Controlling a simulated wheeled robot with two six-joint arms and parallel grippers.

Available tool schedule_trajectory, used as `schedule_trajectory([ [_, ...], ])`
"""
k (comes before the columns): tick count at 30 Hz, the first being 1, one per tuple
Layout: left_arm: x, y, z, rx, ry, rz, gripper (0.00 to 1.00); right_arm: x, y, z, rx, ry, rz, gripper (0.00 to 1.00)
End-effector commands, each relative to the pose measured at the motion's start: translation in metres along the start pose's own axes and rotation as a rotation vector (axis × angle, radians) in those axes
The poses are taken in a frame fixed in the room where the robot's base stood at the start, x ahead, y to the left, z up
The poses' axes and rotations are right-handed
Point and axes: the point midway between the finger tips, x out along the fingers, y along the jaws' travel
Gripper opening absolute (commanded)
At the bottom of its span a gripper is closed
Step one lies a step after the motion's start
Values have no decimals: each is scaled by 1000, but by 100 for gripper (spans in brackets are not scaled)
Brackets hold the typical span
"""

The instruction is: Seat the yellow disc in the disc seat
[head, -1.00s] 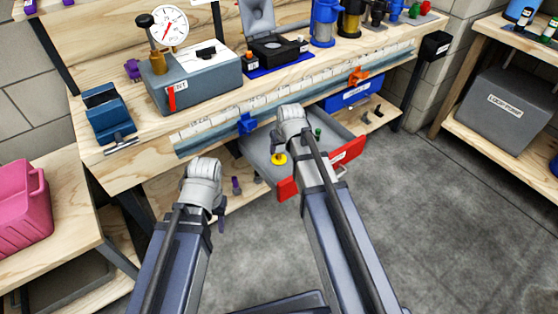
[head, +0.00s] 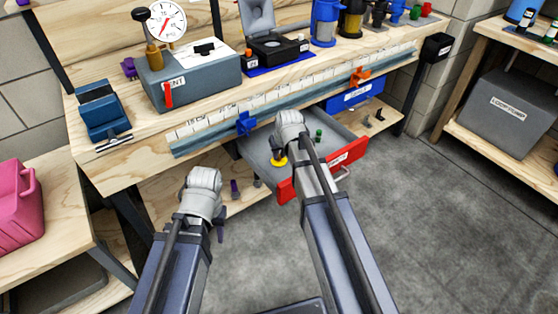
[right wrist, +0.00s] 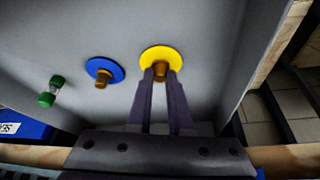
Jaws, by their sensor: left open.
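The yellow disc (head: 278,162) lies in the open grey drawer (head: 258,152) with the red front. In the right wrist view the yellow disc (right wrist: 176,56) has a brown knob (right wrist: 160,71). My right gripper (head: 282,152) is down in the drawer, with its fingertips (right wrist: 161,76) on either side of the knob. I cannot tell whether they grip it. My left gripper (head: 219,230) is open and empty, in front of the bench, left of the drawer. I cannot identify the disc seat for sure; a dark device with a raised lid (head: 272,46) stands on the bench.
A blue disc (right wrist: 104,70) and a green-ended part (right wrist: 50,91) lie near the yellow disc. The bench holds a grey box with a gauge (head: 190,78) and a blue stand (head: 102,112). A rail (head: 300,102) runs along the bench front above the drawer.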

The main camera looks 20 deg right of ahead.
Motion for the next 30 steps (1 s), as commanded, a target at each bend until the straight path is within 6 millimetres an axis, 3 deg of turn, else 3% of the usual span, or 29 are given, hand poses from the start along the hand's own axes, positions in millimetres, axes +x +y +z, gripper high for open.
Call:
schedule_trajectory([
  [4, 0, 0, 0, 0, 0, 0, 45, 0, 0, 0, 0, 0, 0, 0],
  [22, -1, 0, 0, 0, 0, 0, 45, -1, 0, 0, 0, 0, 0, 0],
  [30, -20, -2, 1, -1, 0, 3, 45, -18, 0, -8, 0, 0, 0, 0],
])
